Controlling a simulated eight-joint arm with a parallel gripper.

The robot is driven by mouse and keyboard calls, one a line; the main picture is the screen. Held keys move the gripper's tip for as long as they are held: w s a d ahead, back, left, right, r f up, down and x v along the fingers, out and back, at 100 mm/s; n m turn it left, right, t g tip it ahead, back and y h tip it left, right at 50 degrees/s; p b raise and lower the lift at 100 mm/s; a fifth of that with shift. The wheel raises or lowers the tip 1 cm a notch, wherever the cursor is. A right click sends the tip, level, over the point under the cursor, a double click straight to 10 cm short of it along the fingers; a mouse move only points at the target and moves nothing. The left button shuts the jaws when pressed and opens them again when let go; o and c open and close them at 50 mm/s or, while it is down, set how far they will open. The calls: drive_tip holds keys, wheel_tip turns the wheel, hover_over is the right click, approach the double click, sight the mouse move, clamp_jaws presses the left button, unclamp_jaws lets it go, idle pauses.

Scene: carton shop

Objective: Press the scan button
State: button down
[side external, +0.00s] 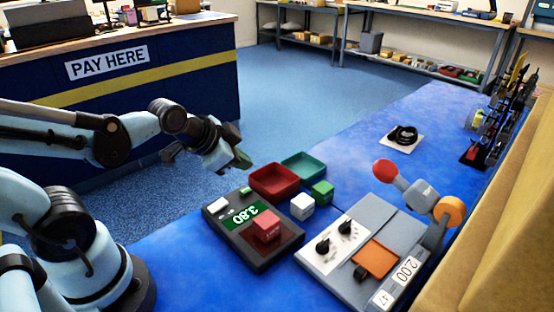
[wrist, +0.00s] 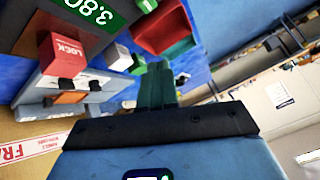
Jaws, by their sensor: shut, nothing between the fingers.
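A dark device (side external: 262,258) with a green display reading 3.80 lies on the blue bench. It has a white key (side external: 217,205) and a small green key (side external: 245,191) at its far left end. No readable label shows which part is the scan button.
A red tray (side external: 273,194), a teal tray (side external: 283,165), a white cube (side external: 302,212) and a green cube (side external: 322,198) stand beside the device. Right of it is a grey panel (side external: 330,262) with knobs and a red-balled lever (side external: 385,171).

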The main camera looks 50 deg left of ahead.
drive_tip(key=s+d+n, duration=0.1)
drive_tip(key=s+r+n+g, duration=0.1)
drive_tip(key=n, duration=0.1)
drive_tip(key=s+d+r+n, duration=0.1)
drive_tip(key=shift+s+d+r+n, duration=0.1)
drive_tip(key=shift+d+n, duration=0.25)
drive_tip(key=shift+n, duration=0.05)
wheel_tip(320, 180, up, 4)
drive_tip(key=g, duration=0.7)
hover_over(246, 189)
drive_tip(key=shift+r, duration=0.1)
wheel_tip(246, 189, down, 14)
idle(0.8)
idle(0.4)
